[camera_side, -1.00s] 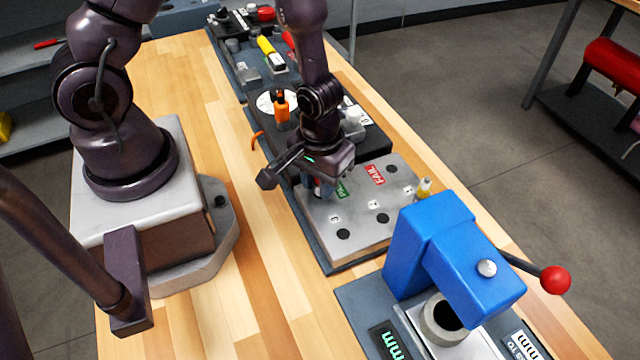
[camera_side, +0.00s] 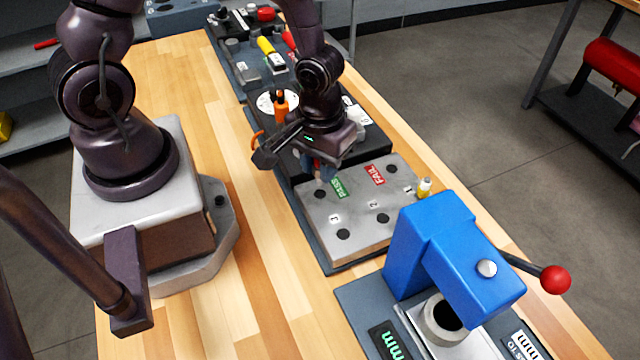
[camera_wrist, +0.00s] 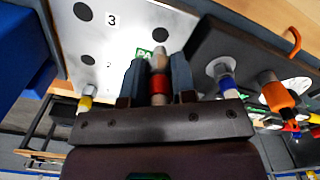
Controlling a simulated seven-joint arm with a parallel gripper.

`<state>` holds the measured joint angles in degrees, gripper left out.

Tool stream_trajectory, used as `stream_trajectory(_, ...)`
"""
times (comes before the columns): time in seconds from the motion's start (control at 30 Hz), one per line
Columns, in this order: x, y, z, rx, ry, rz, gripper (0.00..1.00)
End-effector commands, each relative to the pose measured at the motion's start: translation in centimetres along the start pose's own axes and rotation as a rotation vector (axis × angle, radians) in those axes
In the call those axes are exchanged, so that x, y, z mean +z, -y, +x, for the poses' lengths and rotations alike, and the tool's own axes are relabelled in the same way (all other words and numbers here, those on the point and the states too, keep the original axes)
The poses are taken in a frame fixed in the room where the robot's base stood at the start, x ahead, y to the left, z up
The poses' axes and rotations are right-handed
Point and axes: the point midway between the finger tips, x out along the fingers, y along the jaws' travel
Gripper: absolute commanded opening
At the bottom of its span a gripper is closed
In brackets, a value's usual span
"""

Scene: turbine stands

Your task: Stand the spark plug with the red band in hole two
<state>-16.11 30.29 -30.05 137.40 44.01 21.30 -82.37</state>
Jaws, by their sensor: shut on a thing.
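The spark plug with the red band (camera_wrist: 161,91) is between the two fingers of my gripper (camera_wrist: 158,72), which is shut on it, in the wrist view. In the side view my gripper (camera_side: 318,172) is above the far-left part of the grey plate (camera_side: 355,235), and the plug there is too small and covered to make out well. The plate has several dark holes and the labels 1, 2 and 3. Hole two (camera_side: 382,218) is beside the label 2 and looks empty.
A plug with a yellow band (camera_side: 424,187) stands at the plate's right edge. The blue press (camera_side: 450,250) stands in front, with a red-knobbed lever. A blue-banded plug (camera_wrist: 227,87) and an orange-handled tool (camera_side: 281,105) are behind. PASS (camera_side: 339,187) and FAIL (camera_side: 374,175) labels mark the plate.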

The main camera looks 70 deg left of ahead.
Motion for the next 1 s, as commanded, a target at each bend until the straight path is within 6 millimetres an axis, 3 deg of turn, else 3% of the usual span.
stream_trajectory(0.47,0.7,-0.8,-0.1,0.0,0.004,0.034,0.0)
stream_trajectory(0.8,-0.9,-10.3,-2.0,0.028,-0.021,0.041,0.0)
stream_trajectory(1.0,-1.9,-11.7,-3.1,0.008,-0.002,-0.006,0.0)
